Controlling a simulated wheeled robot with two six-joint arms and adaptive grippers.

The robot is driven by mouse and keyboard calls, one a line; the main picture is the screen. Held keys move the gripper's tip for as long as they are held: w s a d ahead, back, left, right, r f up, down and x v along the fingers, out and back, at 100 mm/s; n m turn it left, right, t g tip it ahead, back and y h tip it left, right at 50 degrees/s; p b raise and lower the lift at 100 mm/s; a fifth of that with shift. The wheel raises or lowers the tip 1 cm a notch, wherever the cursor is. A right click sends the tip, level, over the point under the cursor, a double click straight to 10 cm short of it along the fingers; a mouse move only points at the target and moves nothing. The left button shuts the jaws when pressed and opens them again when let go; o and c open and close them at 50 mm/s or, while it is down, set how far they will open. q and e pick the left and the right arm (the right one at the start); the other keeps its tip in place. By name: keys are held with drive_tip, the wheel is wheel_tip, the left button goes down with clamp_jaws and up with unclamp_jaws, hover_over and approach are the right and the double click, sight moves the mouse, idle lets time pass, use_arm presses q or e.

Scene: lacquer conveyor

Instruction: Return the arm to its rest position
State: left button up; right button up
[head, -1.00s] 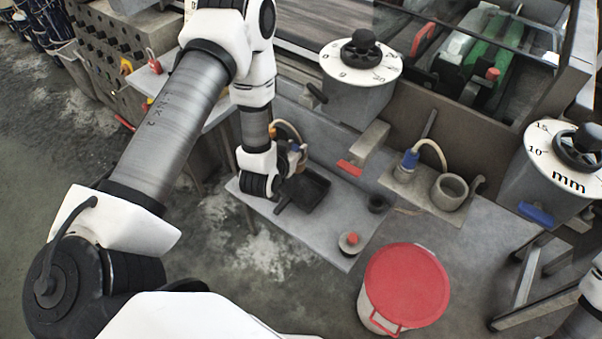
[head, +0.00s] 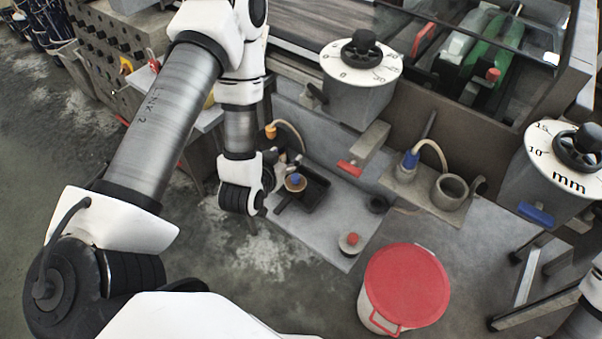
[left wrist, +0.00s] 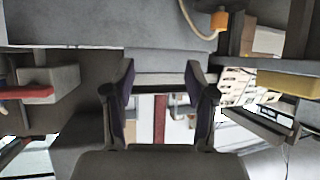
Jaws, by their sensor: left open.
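My left arm comes in from the left in the head view, its wrist (head: 240,190) beside the left end of the low grey bench (head: 325,235). The left gripper is mostly hidden behind the wrist there. In the left wrist view its two fingers (left wrist: 160,88) stand apart with nothing between them. My right gripper is out of view; only a bit of my right arm shows at the lower right edge.
A red-lidded bucket (head: 407,285) stands on the floor in front. A red-knobbed piece (head: 350,242) and dark ring (head: 377,204) lie on the bench. Dial boxes (head: 358,95) and (head: 563,165) rise behind and right. Floor left of the bench is open.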

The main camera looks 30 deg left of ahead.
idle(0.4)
use_arm(q)
drive_tip(key=s+d+f+g+h, duration=0.1)
drive_tip(key=s+d+f+g, duration=0.2)
drive_tip(key=s+f+g, duration=0.3)
drive_tip(key=s+d+f+m+g+h, duration=0.1)
drive_tip(key=s+d+f+g, duration=0.3)
drive_tip(key=s, duration=1.1)
wheel_tip(320, 180, down, 5)
drive_tip(key=shift+s+d+r+m+g, duration=0.15)
drive_tip(key=shift+s+m+g, duration=0.2)
drive_tip(key=shift+g, duration=0.65)
